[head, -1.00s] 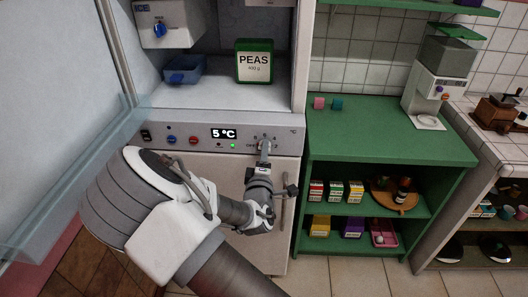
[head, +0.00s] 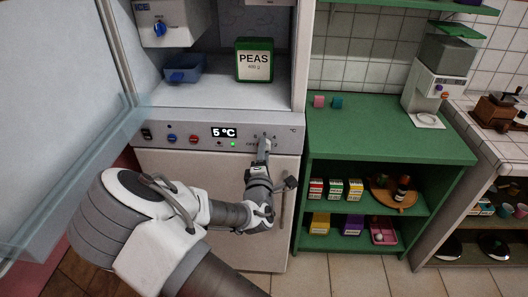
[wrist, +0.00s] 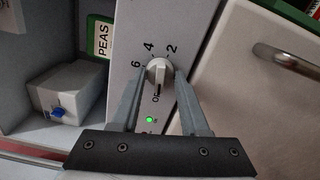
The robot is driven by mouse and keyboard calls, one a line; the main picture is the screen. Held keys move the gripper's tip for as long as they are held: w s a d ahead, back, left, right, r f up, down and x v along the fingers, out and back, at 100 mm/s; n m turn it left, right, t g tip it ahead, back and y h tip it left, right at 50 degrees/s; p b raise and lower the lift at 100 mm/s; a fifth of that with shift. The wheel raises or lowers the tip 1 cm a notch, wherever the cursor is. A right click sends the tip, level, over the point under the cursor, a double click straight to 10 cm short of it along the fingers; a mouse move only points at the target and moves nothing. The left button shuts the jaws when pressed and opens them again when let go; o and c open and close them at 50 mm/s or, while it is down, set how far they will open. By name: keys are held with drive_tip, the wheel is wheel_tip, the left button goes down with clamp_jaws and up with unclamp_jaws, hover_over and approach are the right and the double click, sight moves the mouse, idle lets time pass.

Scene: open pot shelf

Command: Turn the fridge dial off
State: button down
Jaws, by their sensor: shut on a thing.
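The fridge dial (wrist: 158,70) is a pale round knob on the grey control panel, ringed by the marks 2, 4, 6 and OFF. My gripper (wrist: 160,76) is shut on the dial, with one finger on each side of it. In the head view my gripper (head: 263,145) reaches the right part of the panel and hides most of the dial. The display (head: 223,132) reads 5 °C. A green light (wrist: 149,120) is lit beside the OFF mark. I cannot tell for certain which mark the dial points to.
A green PEAS box (head: 254,62) and a blue tray (head: 185,72) are inside, above the panel. A handle (head: 284,190) is on the lower door. A green shelf (head: 395,135) stands at the right.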

drive_tip(key=shift+c, duration=2)
unclamp_jaws()
drive_tip(key=s+p, duration=0.1)
drive_tip(key=s, duration=1.6)
drive_tip(key=shift+s+a+p, duration=0.25)
drive_tip(key=shift+a+p, duration=0.05)
drive_tip(key=shift+p, duration=0.05)
